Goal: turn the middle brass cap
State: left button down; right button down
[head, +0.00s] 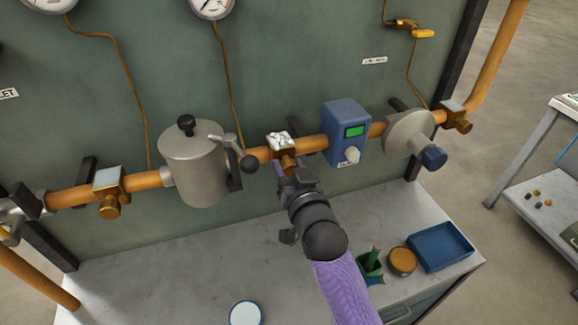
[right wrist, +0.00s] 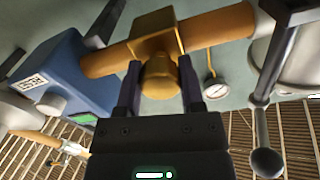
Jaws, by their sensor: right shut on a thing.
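The middle brass cap (right wrist: 160,76) sticks out of a square brass fitting (right wrist: 158,38) on the orange pipe. In the head view the fitting (head: 281,141) has a whitish top, and the cap is mostly hidden by my gripper. My right gripper (right wrist: 160,88) has one finger on each side of the cap and is shut on it. In the head view the right gripper (head: 286,168) reaches up to the pipe from below. Other brass caps are at the left (head: 109,207) and right (head: 459,122) of the pipe. My left gripper is not in view.
A grey canister (head: 190,165) with a black-knobbed lever (head: 238,160) stands left of the cap. A blue meter box (head: 346,135) and a round grey housing (head: 408,135) are right. Below, the bench holds a blue tray (head: 440,247), an orange-topped tin (head: 402,261) and a green holder (head: 370,264).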

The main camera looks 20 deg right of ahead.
jog(key=shift+c, duration=2.4)
grip_release()
jog(key=shift+o, duration=1.3)
jog(key=s, duration=1)
jog(key=shift+d+p, duration=0.15)
jog(key=shift+p, duration=0.3)
